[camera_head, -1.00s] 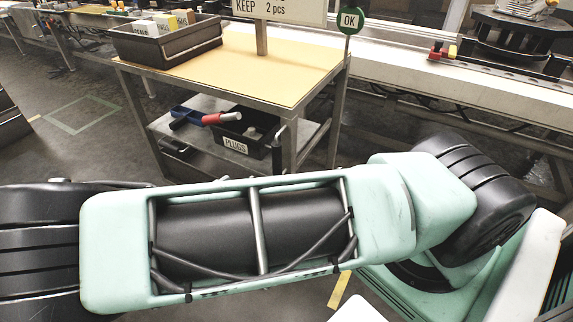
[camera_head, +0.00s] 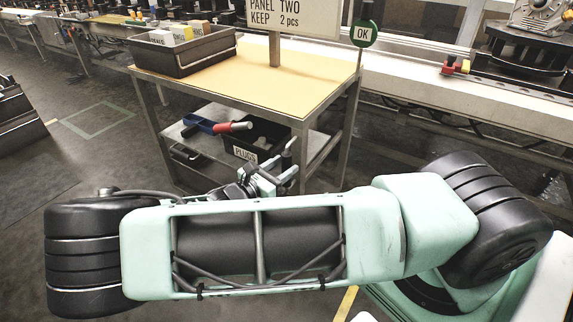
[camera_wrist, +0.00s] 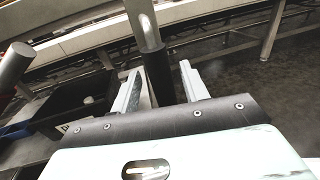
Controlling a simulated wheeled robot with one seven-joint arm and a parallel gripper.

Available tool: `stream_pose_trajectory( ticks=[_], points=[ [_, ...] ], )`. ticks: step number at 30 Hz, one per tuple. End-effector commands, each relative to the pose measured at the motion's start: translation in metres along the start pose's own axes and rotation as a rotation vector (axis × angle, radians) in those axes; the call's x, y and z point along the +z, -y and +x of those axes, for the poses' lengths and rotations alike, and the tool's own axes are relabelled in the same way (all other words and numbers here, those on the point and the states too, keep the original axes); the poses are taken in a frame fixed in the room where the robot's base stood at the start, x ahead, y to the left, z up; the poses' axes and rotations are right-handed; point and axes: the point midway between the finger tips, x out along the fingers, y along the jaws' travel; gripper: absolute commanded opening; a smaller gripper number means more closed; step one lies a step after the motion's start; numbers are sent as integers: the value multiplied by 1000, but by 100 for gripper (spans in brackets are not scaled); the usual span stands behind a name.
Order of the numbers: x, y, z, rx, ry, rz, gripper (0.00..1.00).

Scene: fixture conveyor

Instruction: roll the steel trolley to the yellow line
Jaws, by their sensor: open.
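The steel trolley (camera_head: 343,128) has a tan top, metal legs and a lower shelf. It stands ahead of me, beyond my arm. An upright steel post with a black grip (camera_wrist: 158,75) shows in the wrist view; the black grip also shows at the trolley's near right side in the head view (camera_head: 288,158). My gripper (camera_head: 272,176) is at this grip. In the wrist view its fingers (camera_wrist: 160,82) are open, one on each side of the black grip. Contact cannot be told. A short yellow strip (camera_head: 346,303) shows on the floor, partly hidden by my arm.
On the trolley top are a dark bin (camera_head: 185,55) with small boxes and a sign (camera_head: 293,16). The lower shelf holds a black bin (camera_head: 243,150) and a red-handled tool (camera_head: 235,127). A conveyor (camera_head: 420,87) runs behind.

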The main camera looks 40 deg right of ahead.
Motion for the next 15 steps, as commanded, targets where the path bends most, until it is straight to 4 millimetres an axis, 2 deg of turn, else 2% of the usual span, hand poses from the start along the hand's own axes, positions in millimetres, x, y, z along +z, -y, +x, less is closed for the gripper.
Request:
stream_pose_trajectory(
  ticks=[6, 15],
  points=[
    [0, 0, 18, 0, 0, -1, 45],
    [0, 0, 20, 0, 0, 0, 45]
  ],
)
